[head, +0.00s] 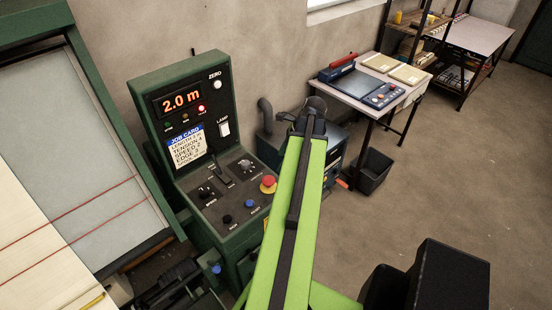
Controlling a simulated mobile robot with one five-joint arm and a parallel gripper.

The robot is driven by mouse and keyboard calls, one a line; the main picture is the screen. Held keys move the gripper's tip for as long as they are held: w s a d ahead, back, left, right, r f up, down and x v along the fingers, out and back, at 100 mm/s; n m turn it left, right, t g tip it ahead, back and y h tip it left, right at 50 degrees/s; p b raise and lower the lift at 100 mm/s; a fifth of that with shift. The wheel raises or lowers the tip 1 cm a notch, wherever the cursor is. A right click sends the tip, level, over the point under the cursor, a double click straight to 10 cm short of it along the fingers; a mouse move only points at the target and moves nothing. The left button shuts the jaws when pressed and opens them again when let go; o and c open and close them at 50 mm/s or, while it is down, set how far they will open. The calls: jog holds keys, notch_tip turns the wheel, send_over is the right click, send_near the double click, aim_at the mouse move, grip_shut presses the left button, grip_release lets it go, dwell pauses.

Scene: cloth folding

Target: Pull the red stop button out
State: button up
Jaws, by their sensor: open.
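The red stop button (268,181) is a round red mushroom head on a yellow collar. It stands at the right edge of the sloping control panel (237,205) of a green console. I cannot tell from here whether it is pressed in or out. My green arm reaches up and away through the middle of the view, just right of the button, and ends in a dark joint. No fingers of my gripper show, and nothing covers the button.
The console's upright face has a display (181,100) reading 2.0 m, a job card (187,145) and a lamp switch (224,129). A side table (365,82) stands behind right, with a dark bin (373,170) beneath. Open floor (455,185) lies right.

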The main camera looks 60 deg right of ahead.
jog(key=p+v, duration=0.4)
jog(key=v, duration=0.2)
jog(key=shift+r, duration=0.2)
jog(key=shift+s, duration=0.15)
jog(key=w+a+f+n+g, duration=0.25)
jog(key=w+a+n, duration=1.25)
jog(key=w+a, duration=0.8)
jog(key=w+a+n+h, duration=0.1)
jog(key=w+a+n, duration=0.3)
jog(key=a, duration=0.6)
jog(key=w+a+n, duration=0.2)
jog(key=a+n, duration=0.5)
jog(key=a, duration=0.3)
jog(key=w+a+n+h, duration=0.1)
jog(key=w+a+n, duration=0.3)
jog(key=a, duration=0.6)
jog(key=s+f+b, duration=0.2)
jog(key=f+b, duration=0.7)
jog(key=s+d+f+g+b, duration=0.1)
jog(key=s+f+b, duration=0.1)
jog(key=f+b, duration=0.7)
jog(key=shift+f+n+b, duration=0.2)
jog(key=shift+n+b, duration=0.1)
jog(key=shift+b, duration=0.2)
